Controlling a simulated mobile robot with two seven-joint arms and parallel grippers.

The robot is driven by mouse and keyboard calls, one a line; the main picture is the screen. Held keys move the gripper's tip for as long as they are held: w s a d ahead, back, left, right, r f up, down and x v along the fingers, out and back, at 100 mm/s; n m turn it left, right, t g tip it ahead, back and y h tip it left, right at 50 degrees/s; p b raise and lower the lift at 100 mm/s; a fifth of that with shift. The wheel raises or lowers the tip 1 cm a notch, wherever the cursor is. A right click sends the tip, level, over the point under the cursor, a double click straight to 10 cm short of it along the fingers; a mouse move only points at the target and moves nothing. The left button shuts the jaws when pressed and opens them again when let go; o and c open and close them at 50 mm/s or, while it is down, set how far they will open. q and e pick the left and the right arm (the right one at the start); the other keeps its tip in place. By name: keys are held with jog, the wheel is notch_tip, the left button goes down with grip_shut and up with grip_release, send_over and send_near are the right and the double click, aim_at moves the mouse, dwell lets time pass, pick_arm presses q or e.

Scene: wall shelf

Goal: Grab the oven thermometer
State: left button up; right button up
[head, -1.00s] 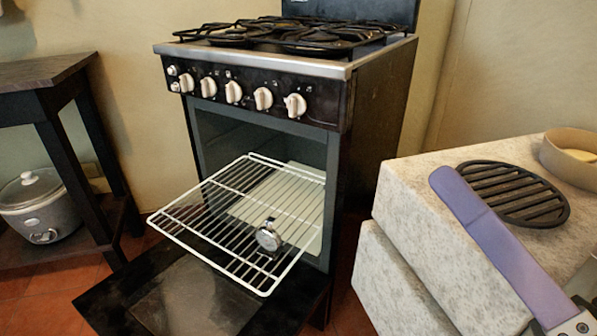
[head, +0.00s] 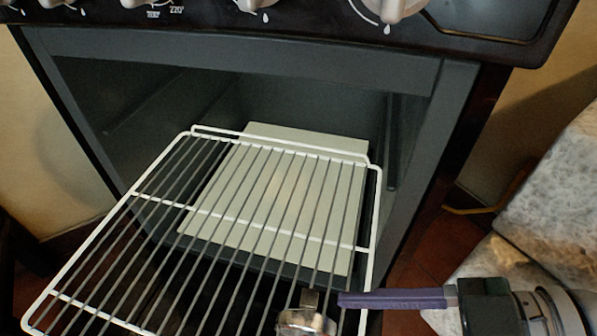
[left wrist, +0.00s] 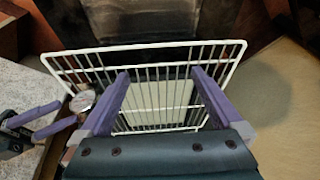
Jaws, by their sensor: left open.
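The oven thermometer (head: 306,318), a round silver dial, sits on the wire rack (head: 375,200) at the bottom edge of the head view, partly cut off. It also shows at the left in the left wrist view (left wrist: 83,100). My right gripper (head: 342,299) comes in from the right, its purple fingers beside the thermometer's upper right. In the left wrist view its two fingers (left wrist: 67,111) stand apart, with the thermometer just past their tips. Contact cannot be told. My left gripper (left wrist: 160,75) is open and empty over the rack; the head view does not show it.
The rack sticks out of the open oven (head: 260,80), with a pale flat panel (head: 270,260) beneath it. Oven side walls and knobs (head: 388,8) frame the opening. A stone-topped counter (head: 550,190) stands close at the right.

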aim_at(332, 335)
jog(key=x, duration=0.1)
jog(key=b+x, duration=0.1)
jog(key=x, duration=0.1)
jog(key=shift+s+a+f, duration=0.15)
jog(key=shift+a+f, duration=0.05)
jog(key=shift+a, duration=0.1)
jog(key=b+x, duration=0.2)
jog(key=x, duration=0.1)
jog(key=b+x, duration=0.1)
jog(key=x, duration=0.1)
jog(key=shift+w+a+r, duration=0.1)
jog(key=shift+w, duration=0.2)
jog(key=shift+a, duration=0.15)
jog(key=shift+c, duration=0.7)
grip_shut()
